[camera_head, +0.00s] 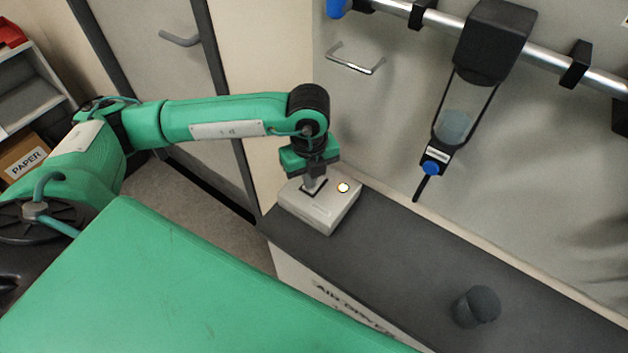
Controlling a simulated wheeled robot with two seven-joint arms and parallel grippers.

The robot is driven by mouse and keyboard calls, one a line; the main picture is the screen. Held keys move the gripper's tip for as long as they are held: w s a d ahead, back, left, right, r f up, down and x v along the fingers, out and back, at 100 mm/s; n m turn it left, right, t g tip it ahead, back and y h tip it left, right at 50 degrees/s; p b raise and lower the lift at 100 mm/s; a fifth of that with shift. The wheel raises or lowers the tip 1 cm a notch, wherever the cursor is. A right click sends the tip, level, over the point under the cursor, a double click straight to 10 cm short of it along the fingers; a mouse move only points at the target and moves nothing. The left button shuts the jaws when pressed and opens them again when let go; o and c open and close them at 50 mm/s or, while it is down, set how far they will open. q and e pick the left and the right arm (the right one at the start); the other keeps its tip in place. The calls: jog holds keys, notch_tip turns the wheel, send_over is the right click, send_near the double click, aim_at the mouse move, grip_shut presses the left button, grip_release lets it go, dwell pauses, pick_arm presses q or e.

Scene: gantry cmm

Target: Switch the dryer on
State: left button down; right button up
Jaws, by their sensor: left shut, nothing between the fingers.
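The air dryer is a low pale cabinet (300,276) with a dark top and "AIR DRYER" lettering, partly cut off by my green body. A light grey box (328,212) sits on the top's left end. On the box are a dark-framed square (303,190) and a small round lamp (343,187) that glows white with a yellowish rim. My left gripper (314,187) points down with its fingers shut and empty, its tips at the framed square. The fingers hide most of that square, and I cannot tell whether they touch it. My right gripper is not in view.
A dark cylinder (476,306) stands on the dark top (400,255) at the right. A black filter unit (450,120) hangs from a silver pipe (445,20) on the wall. A shelf with a "PAPER" box (25,158) stands far left. The top's middle is clear.

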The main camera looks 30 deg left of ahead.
pick_arm(q)
notch_tip(320, 180, up, 7)
jog(key=p, duration=0.3)
jog(key=shift+p, duration=0.35)
dwell(0.5)
